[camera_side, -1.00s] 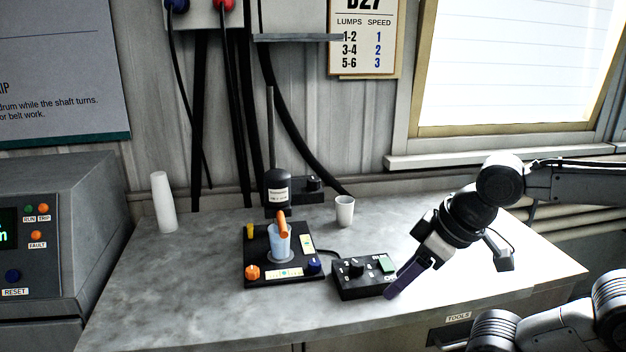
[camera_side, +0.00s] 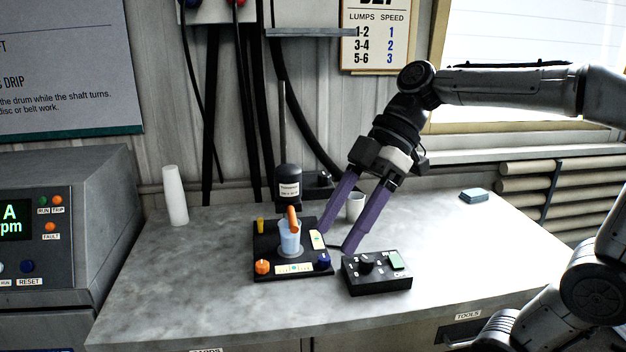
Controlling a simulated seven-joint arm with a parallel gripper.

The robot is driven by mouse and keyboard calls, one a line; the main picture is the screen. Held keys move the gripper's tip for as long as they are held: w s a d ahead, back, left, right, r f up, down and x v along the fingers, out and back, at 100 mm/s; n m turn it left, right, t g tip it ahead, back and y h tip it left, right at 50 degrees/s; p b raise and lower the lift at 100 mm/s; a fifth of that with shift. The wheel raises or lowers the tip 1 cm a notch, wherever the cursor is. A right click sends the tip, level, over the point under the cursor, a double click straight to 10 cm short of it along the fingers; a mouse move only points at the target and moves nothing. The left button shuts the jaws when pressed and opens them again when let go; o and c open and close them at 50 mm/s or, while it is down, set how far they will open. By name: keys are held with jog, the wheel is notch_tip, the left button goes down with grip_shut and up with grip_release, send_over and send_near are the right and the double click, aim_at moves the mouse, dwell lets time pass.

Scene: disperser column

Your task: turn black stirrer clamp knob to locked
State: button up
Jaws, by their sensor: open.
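The stirrer (camera_side: 288,185) is a dark motor head with a white label on a thin upright rod above a black base plate (camera_side: 262,240). A black clamp block (camera_side: 314,194) with a dark knob (camera_side: 323,177) sits right of the motor head; which way the knob points is too small to tell. My gripper (camera_side: 336,240) has two long purple fingers, spread apart with nothing between them. They slant down to the left, in front of and right of the clamp, with the tips low near the base plate's right edge. The knob appears clear of the fingers.
A clear beaker (camera_side: 290,240) with an orange item stands on the base plate, which has orange and blue knobs. A black control box (camera_side: 376,277) lies below my fingertips. A white cup (camera_side: 355,206) stands behind the fingers. The bench's left side is mostly clear.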

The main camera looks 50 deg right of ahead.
aim_at(313, 184)
jog(key=w+d+r+n+t+y, duration=0.3)
jog(key=w+d+y, duration=0.3)
jog(key=w+d, duration=1)
jog(key=w+d+f+m+t+y, duration=0.1)
jog(key=w+d+f+t, duration=0.15)
jog(key=d, duration=0.45)
jog(key=w+d+f+m+t, duration=0.1)
jog(key=w+d+f+t, duration=0.1)
jog(key=w+d+f, duration=0.3)
jog(key=s+d+f+m+t+h, duration=0.1)
jog(key=s+d+f+m, duration=0.1)
jog(key=s+d+f, duration=0.3)
jog(key=s+d+f+m+t, duration=0.1)
jog(key=d+f+m+t, duration=0.15)
jog(key=d, duration=0.55)
jog(key=shift+g, duration=0.3)
jog(key=x, duration=1.4)
jog(key=shift+w+f, duration=0.15)
jog(key=shift+f, duration=0.05)
jog(key=shift+d, duration=0.1)
jog(key=shift+c, duration=0.3)
grip_shut()
